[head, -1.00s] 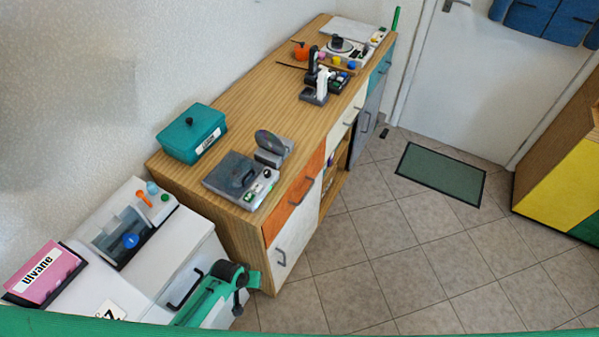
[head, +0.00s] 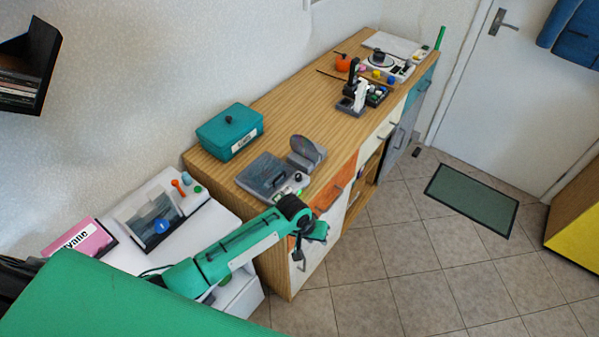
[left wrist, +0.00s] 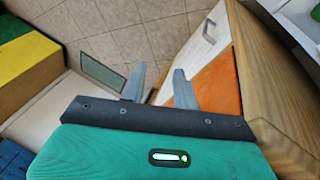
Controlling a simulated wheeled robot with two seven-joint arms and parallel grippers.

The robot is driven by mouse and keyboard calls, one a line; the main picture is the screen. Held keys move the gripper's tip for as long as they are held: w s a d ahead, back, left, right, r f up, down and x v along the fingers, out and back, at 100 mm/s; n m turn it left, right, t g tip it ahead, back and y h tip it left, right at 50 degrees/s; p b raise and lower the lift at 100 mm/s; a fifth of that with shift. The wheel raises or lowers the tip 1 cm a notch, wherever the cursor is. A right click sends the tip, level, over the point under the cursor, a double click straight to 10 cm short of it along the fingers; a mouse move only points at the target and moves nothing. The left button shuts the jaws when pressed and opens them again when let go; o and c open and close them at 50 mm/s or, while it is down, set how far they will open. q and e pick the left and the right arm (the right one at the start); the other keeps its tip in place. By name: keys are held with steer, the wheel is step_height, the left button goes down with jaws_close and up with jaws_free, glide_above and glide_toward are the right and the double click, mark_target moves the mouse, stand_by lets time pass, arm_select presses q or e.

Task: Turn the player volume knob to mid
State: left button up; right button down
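A grey disc player (head: 264,174) with a dark lid sits on the near end of the wooden sideboard. A small dark knob (head: 298,177) and a green button show on its light front strip; the knob's pointer is too small to read. My left gripper (head: 318,231) is in front of the sideboard, beside the player's front edge and apart from it. In the left wrist view my left gripper (left wrist: 158,85) has its two fingers apart with nothing between them. The player is not clearly in that view. My right gripper is not in view.
A grey stand with a disc (head: 306,152) is just behind the player. A teal box (head: 230,130) stands by the wall. A white turntable (head: 385,63) is at the far end. The sideboard (head: 300,108) has bare wood between. A white unit with a tray is at left.

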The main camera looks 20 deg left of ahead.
arm_select(q)
steer(key=w+a+r+n+y, duration=0.1)
steer(key=w+a+r+n, duration=0.1)
steer(key=w+r, duration=0.7)
step_height(320, 180, up, 15)
steer(key=n+g+y, duration=0.2)
steer(key=n, duration=0.2)
glide_above(298, 175)
step_height(298, 175, down, 12)
steer(key=p, duration=0.3)
steer(key=shift+r+p, duration=0.15)
steer(key=shift+p, duration=0.2)
steer(key=shift+f, duration=0.8)
jaws_close()
